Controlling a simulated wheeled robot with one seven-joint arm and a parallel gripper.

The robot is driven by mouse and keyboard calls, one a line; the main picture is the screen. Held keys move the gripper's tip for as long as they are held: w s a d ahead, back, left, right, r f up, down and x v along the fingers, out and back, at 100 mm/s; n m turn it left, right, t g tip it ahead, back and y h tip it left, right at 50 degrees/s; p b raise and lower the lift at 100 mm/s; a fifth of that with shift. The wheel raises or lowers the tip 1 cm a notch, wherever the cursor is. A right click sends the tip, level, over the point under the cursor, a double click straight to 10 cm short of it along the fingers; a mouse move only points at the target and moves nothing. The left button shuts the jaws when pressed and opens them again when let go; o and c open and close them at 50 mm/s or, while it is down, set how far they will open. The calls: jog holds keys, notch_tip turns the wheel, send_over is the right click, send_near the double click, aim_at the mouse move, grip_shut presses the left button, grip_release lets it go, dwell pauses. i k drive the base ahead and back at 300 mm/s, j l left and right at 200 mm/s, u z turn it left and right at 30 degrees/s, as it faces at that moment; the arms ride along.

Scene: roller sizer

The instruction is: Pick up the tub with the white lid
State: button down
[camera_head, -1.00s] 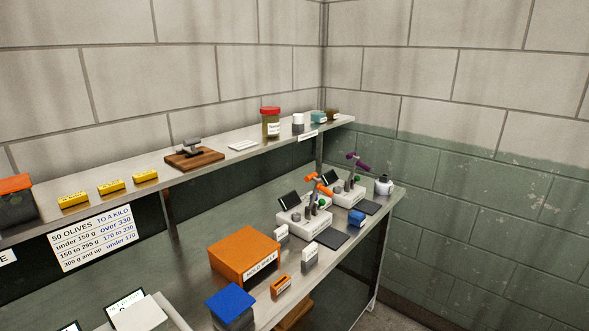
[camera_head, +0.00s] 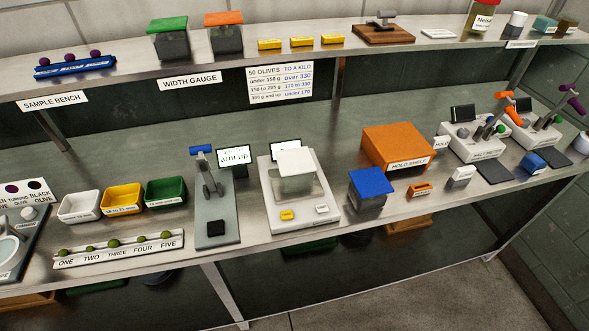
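A tub with a square white lid (camera_head: 296,161) and a clear greyish body stands on a pale bench scale (camera_head: 330,222), near the middle of the lower bench. A similar tub with a blue lid (camera_head: 371,185) stands to its right on the bench. Tubs with a green lid (camera_head: 168,36) and an orange lid (camera_head: 224,31) stand on the upper shelf. My gripper is not in view.
A grey stand with a blue handle (camera_head: 213,200) is close left of the scale. An orange box (camera_head: 397,148) is to the right. White, yellow and green trays (camera_head: 123,199) are further left. The upper shelf (camera_head: 360,62) overhangs the bench's back.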

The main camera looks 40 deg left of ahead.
aim_at(296, 167)
jog(key=i+j, duration=0.1)
jog(key=j, duration=0.5)
jog(key=i+j, duration=0.1)
jog(key=j, duration=0.45)
jog(key=i+j+z, duration=0.1)
jog(key=j, duration=0.5)
